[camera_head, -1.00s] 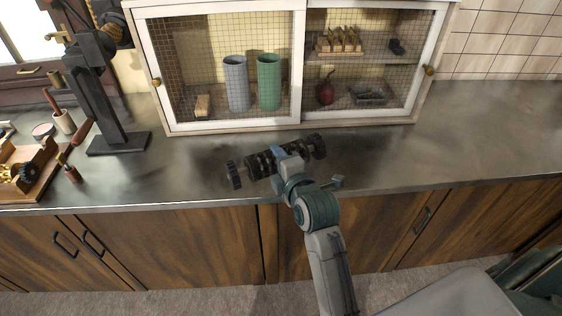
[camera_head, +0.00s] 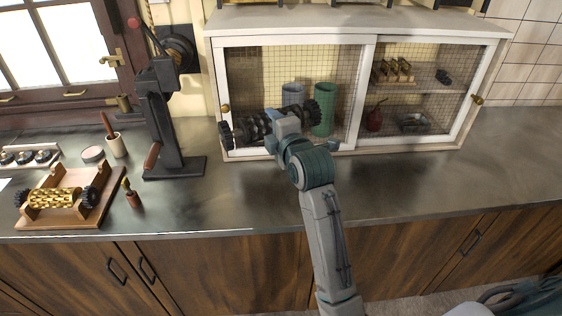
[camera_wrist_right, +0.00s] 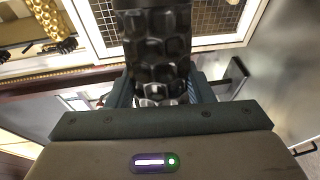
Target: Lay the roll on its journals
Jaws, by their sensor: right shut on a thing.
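The dark roll (camera_head: 256,128) has a dimpled surface and a black gear at each end. My right gripper (camera_head: 284,122) is shut around its middle and holds it in the air above the counter, in front of the cabinet. The roll is slightly tilted, right end higher in the picture. In the right wrist view the dimpled roll (camera_wrist_right: 156,50) fills the space between the fingers. On the counter at the left is a wooden stand (camera_head: 88,212). A brass patterned roll (camera_head: 54,198) with black end gears lies across it. My left gripper is not in view.
A black post-shaped device (camera_head: 158,120) with a handle stands between stand and cabinet. A small brush-like tool (camera_head: 133,198) stands right beside the wooden stand. A mesh-doored cabinet (camera_head: 366,100) stands behind the held roll. The counter (camera_head: 420,180) is clear at the right.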

